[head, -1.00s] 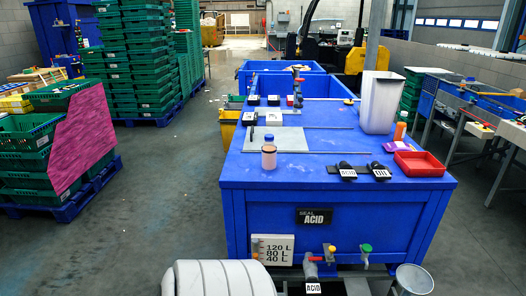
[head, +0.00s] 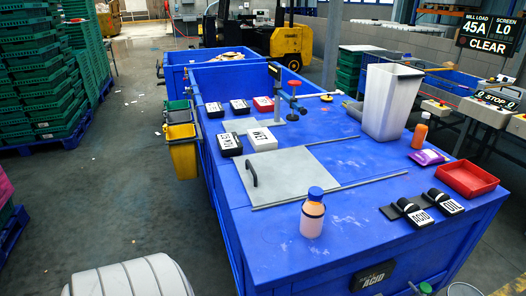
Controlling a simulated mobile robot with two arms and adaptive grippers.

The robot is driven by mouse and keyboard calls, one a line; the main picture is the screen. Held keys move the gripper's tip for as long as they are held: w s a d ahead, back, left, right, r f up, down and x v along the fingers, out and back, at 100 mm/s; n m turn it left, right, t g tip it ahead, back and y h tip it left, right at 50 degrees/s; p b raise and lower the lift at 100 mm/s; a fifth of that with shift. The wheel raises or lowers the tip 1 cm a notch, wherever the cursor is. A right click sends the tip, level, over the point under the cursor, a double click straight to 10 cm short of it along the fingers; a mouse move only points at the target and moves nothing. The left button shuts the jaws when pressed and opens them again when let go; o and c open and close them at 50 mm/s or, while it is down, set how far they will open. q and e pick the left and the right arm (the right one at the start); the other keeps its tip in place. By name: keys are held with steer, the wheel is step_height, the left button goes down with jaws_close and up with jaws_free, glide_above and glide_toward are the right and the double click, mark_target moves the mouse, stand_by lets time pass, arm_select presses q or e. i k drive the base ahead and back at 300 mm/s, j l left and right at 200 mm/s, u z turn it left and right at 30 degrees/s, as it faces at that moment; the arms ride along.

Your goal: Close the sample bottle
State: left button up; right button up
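The sample bottle (head: 312,219) stands upright on the blue table top, near its front edge, in the head view. Its body is pale pink and translucent, with a dark band near the top. A blue cap (head: 316,193) sits on top of it; I cannot tell how tightly it is seated. Neither of my grippers shows in the head view, and nothing touches the bottle.
A grey lid plate (head: 290,175) with a handle lies behind the bottle. To the right are black ACID and OIL holders (head: 415,213), a red tray (head: 467,180), an orange bottle (head: 420,132) and a tall white bin (head: 390,100).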

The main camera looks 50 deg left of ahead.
mark_target(313, 211)
steer(key=j, duration=0.45)
steer(key=k+j, duration=0.15)
steer(key=j, duration=0.75)
steer(key=k, duration=0.05)
